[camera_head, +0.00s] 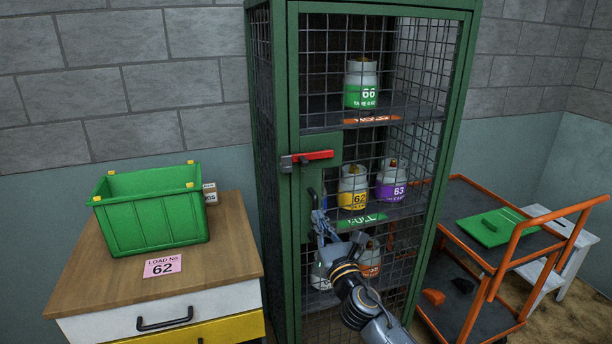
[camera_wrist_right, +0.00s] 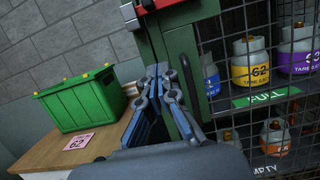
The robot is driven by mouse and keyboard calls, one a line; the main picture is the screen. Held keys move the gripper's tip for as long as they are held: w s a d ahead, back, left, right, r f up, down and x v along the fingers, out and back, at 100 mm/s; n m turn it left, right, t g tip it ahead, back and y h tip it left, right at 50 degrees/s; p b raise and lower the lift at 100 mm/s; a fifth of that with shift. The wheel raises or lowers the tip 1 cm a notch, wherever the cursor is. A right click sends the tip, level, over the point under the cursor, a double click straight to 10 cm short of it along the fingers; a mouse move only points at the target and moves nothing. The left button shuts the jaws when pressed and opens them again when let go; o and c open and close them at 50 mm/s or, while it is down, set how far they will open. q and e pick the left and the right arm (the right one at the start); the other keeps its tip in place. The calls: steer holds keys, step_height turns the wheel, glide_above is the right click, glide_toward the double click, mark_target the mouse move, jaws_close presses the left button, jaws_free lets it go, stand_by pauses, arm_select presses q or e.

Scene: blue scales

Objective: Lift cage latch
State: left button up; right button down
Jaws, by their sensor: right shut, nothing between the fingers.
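The green mesh cage (camera_head: 293,90) stands upright with its door against the frame. Its latch (camera_head: 312,156) has a red bar lying roughly level across the left door edge, over a grey bracket. Part of the latch also shows at the top of the right wrist view (camera_wrist_right: 157,4). A black door handle (camera_head: 313,198) sits below it. My right gripper (camera_head: 318,218) is shut and empty, below the latch and close to the handle. In the right wrist view its fingers (camera_wrist_right: 166,88) point up toward the latch, apart from it. My left gripper is out of view.
Gas cylinders (camera_head: 353,192) stand on the cage shelves behind the mesh. Left is a wooden-topped cabinet (camera_head: 225,240) with a green crate (camera_head: 155,225) and a pink "62" card (camera_head: 162,265). Right is an orange-framed trolley (camera_head: 480,262) beside a white stool (camera_head: 572,262).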

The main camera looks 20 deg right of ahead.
steer(key=shift+r, duration=0.25)
glide_toward(310, 160)
steer(key=w+a+f, duration=0.3)
steer(key=w+f, duration=0.1)
steer(key=w, duration=0.1)
step_height(310, 160, up, 4)
steer(key=p, duration=0.3)
steer(key=shift+s+r, duration=0.1)
steer(key=shift+s, duration=0.05)
